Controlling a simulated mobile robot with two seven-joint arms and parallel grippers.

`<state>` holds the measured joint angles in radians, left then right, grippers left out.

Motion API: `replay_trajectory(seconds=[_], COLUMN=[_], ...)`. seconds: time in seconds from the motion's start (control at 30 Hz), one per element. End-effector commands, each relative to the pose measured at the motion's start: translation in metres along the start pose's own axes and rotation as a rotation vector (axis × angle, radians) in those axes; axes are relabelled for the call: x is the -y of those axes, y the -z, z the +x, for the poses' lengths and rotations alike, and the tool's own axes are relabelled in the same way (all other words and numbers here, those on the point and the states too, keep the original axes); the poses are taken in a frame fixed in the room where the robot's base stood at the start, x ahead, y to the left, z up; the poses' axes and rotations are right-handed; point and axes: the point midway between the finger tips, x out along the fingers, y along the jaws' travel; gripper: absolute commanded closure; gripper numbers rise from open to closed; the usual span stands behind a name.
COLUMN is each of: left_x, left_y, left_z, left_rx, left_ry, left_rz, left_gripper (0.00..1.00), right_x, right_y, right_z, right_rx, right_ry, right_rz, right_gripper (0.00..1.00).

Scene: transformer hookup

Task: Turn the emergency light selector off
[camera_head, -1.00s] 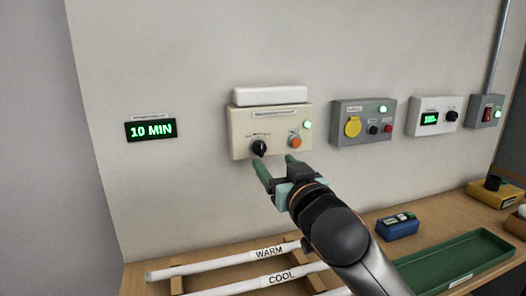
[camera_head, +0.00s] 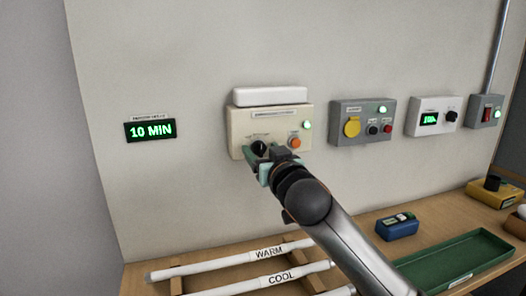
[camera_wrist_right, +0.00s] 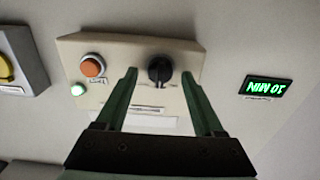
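The emergency light box (camera_head: 236,118) is a cream panel on the wall with a white lamp bar (camera_head: 270,96) on top. It carries a black selector knob (camera_head: 259,147), an orange button (camera_head: 294,142) and a lit green lamp (camera_head: 306,125). My right gripper (camera_head: 265,153) is in front of the box at the knob. In the right wrist view, the right gripper (camera_wrist_right: 160,85) is open, its green fingers either side of the knob (camera_wrist_right: 160,69); whether they touch it I cannot tell. My left gripper is not in view.
A display (camera_head: 151,130) on the left reads 10 MIN. Other wall boxes (camera_head: 362,122) hang to the right. Below, the bench holds white WARM and COOL tubes (camera_head: 235,262), a blue block (camera_head: 397,228) and a green tray (camera_head: 458,262).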

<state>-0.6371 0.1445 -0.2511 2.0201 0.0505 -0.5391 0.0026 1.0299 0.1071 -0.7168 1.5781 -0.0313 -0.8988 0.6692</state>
Motion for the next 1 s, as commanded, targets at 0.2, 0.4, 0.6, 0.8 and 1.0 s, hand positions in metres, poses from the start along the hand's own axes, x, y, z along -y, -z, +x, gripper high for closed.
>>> replay_trajectory(seconds=[0.2, 0.4, 0.6, 0.8, 1.0], left_x=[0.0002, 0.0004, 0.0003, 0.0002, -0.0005], left_y=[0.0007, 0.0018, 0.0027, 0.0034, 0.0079], left_z=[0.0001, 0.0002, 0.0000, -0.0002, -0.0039], left_rx=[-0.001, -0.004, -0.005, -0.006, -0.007], left_ry=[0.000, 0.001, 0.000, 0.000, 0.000], left_rz=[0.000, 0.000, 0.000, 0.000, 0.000], left_gripper=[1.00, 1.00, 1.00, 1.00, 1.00], right_x=[-0.0001, -0.0001, -0.0002, -0.0002, -0.0002], right_y=[0.0000, -0.0001, -0.0002, -0.0002, 0.0010], right_z=[-0.0002, -0.0003, -0.0003, -0.0003, -0.0002], right_rx=[0.000, 0.000, 0.000, 0.001, 0.002], right_ry=[0.000, 0.000, 0.000, -0.001, -0.001], right_rz=[0.000, 0.000, 0.000, -0.001, -0.030], right_gripper=[0.55, 0.77, 1.00, 1.00, 1.00])
